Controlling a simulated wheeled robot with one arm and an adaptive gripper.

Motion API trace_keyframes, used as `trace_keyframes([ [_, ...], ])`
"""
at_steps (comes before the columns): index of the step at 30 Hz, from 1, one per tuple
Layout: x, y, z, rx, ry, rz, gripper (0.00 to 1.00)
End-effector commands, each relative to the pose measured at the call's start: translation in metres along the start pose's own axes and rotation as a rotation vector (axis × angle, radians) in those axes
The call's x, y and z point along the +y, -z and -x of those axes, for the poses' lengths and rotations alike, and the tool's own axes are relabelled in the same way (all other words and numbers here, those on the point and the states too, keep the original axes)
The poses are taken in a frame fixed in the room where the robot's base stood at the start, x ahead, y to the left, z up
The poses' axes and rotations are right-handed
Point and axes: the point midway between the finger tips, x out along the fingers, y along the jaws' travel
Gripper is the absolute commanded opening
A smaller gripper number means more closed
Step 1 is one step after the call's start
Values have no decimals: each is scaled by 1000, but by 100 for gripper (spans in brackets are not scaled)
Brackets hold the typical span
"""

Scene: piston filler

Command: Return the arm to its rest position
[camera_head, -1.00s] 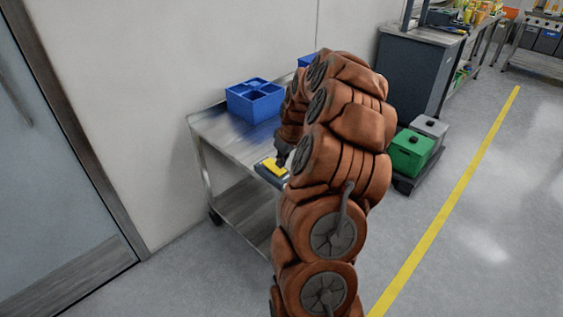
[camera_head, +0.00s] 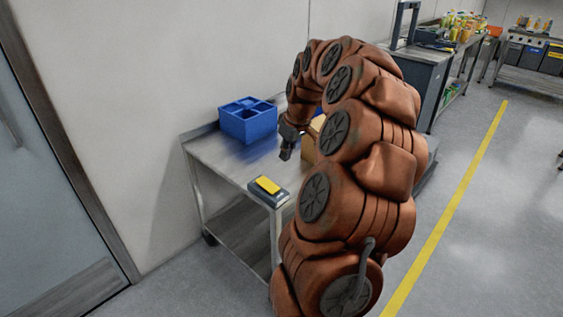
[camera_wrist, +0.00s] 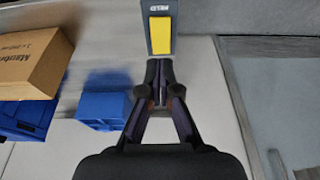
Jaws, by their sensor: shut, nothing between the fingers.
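My arm (camera_head: 345,140) arches up over the right side of a metal cart, with my gripper (camera_head: 286,155) hanging down above the cart top. In the wrist view my gripper (camera_wrist: 160,98) has its fingertips together with nothing between them. A grey device with a yellow top (camera_head: 268,186) sits at the cart's front corner; it also shows beyond the fingertips in the wrist view (camera_wrist: 160,35). My gripper is apart from it, above and behind it in the head view. My arm hides part of the cart's right side.
The metal cart (camera_head: 215,150) carries a blue divided bin (camera_head: 248,121) at the back. A cardboard box (camera_wrist: 32,62) and another blue container (camera_wrist: 25,118) also show. A door (camera_head: 45,170) is at left. Open floor with a yellow line (camera_head: 450,220) lies to the right.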

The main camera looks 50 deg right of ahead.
Motion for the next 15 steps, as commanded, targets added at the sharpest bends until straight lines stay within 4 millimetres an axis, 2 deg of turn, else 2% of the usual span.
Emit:
trace_keyframes([
  [4,0,-1,6,0,0,0,0],
  [15,0,-1,6,-1,1,0,0],
])
